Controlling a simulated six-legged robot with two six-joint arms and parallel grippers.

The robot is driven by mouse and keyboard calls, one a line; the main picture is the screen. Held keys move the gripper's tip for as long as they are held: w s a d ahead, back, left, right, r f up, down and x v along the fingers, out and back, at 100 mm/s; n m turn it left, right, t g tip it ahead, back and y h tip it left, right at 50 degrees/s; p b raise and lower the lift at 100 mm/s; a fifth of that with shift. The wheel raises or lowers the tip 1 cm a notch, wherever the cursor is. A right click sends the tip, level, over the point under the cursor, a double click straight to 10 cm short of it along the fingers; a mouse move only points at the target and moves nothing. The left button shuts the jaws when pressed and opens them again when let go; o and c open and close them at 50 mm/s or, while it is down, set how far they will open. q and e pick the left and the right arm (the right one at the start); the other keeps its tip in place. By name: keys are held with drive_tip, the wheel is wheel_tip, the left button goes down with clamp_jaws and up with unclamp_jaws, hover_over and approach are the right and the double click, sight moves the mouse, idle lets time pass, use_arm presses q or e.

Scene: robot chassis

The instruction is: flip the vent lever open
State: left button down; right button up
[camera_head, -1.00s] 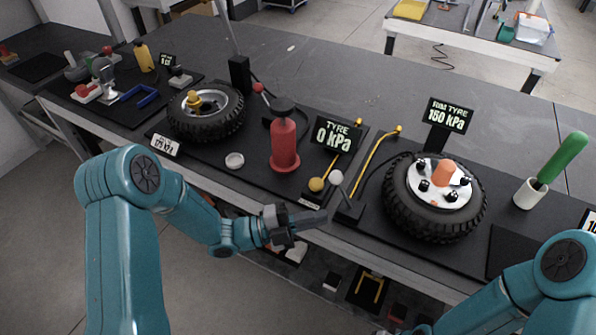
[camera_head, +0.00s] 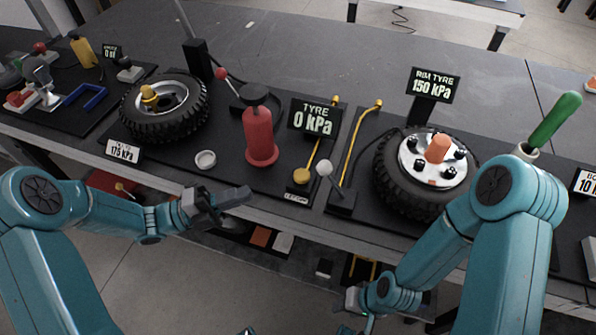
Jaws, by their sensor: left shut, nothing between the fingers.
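A lever with a white ball knob (camera_head: 324,168) stands on a small black base (camera_head: 341,203) at the bench's front edge. It leans up and to the left. Another lever with a red ball knob (camera_head: 221,74) tilts behind the red cylinder (camera_head: 258,138). No readable label shows which one is the vent lever. My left gripper (camera_head: 236,197) is shut and empty, near the front edge, left of the white-knobbed lever and apart from it. My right gripper (camera_head: 352,300) is low in front of the bench; its fingers are too unclear to read.
A tyre (camera_head: 165,107) lies at left and a rim tyre (camera_head: 404,200) at right, partly behind my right arm. Signs read "TYRE 0 kPa" (camera_head: 313,118) and "RIM TYRE 150 kPa" (camera_head: 435,85). A yellow hose (camera_head: 358,145) and a green-handled tool (camera_head: 556,119) stand nearby. The bench's back is clear.

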use_arm(q)
drive_tip(key=d, duration=0.1)
drive_tip(key=p, duration=0.3)
approach(332, 180)
wheel_tip(332, 180, up, 4)
drive_tip(key=w+d, duration=0.2)
drive_tip(key=shift+w+d+f, duration=0.15)
drive_tip(key=shift+w+d, duration=0.05)
drive_tip(key=shift+d, duration=0.3)
drive_tip(key=shift+d, duration=0.1)
